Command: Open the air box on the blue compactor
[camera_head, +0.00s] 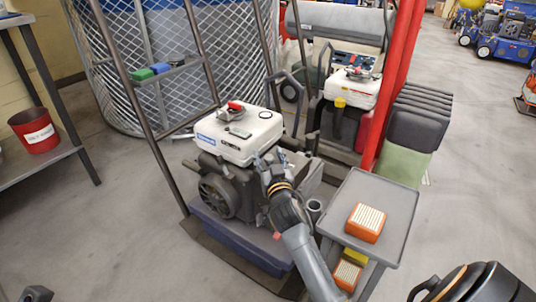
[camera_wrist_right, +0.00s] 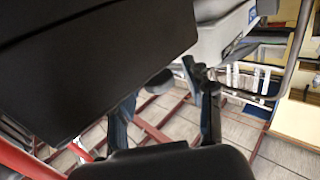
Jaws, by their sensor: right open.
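The compactor (camera_head: 228,190) stands at centre, with a white tank (camera_head: 238,132) on top and a blue base (camera_head: 240,238). A dark grey box-shaped part (camera_head: 308,172) right of the tank may be its air box; I cannot see a lid or latch clearly. My right gripper (camera_head: 268,158) is open beside the tank's lower right corner, close to the engine. In the right wrist view my gripper's fingers (camera_wrist_right: 165,100) are apart. A large black surface (camera_wrist_right: 95,65) fills the upper left there, very near. I see no contact clearly. A dark piece at the lower left (camera_head: 36,293) may be my left gripper.
A grey cart (camera_head: 385,195) carries an orange filter (camera_head: 366,222), with another filter (camera_head: 346,275) below. A second machine (camera_head: 350,88) and red posts (camera_head: 398,75) stand behind. A shelf with a red bucket (camera_head: 34,130) is at left. Floor at left is clear.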

